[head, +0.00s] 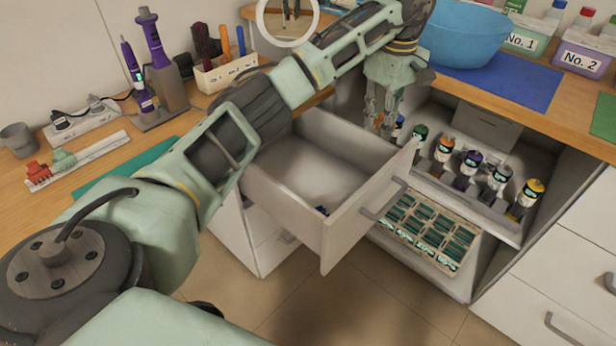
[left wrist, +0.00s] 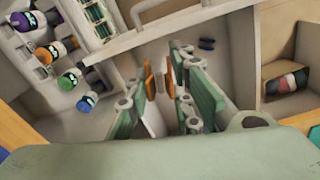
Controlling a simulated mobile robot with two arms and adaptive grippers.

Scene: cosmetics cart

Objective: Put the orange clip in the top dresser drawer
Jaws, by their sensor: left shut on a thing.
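The top dresser drawer (head: 290,225) is pulled open, and its pale inside shows. A small dark blue thing (head: 322,210) lies on its floor; it also shows in the left wrist view (left wrist: 207,43). My left gripper (head: 380,122) points down near the drawer's far right corner. In the left wrist view my left gripper (left wrist: 160,85) is shut on the orange clip (left wrist: 150,80), which appears in front of the drawer's inside. My right gripper is not in view.
A shelf with several capped bottles (head: 470,165) and a tray of green-labelled boxes (head: 430,235) is right of the drawer. A blue bowl (head: 465,35) stands on the counter on a blue mat (head: 515,80). An orange-handled tool holder (head: 225,72) stands behind my left arm.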

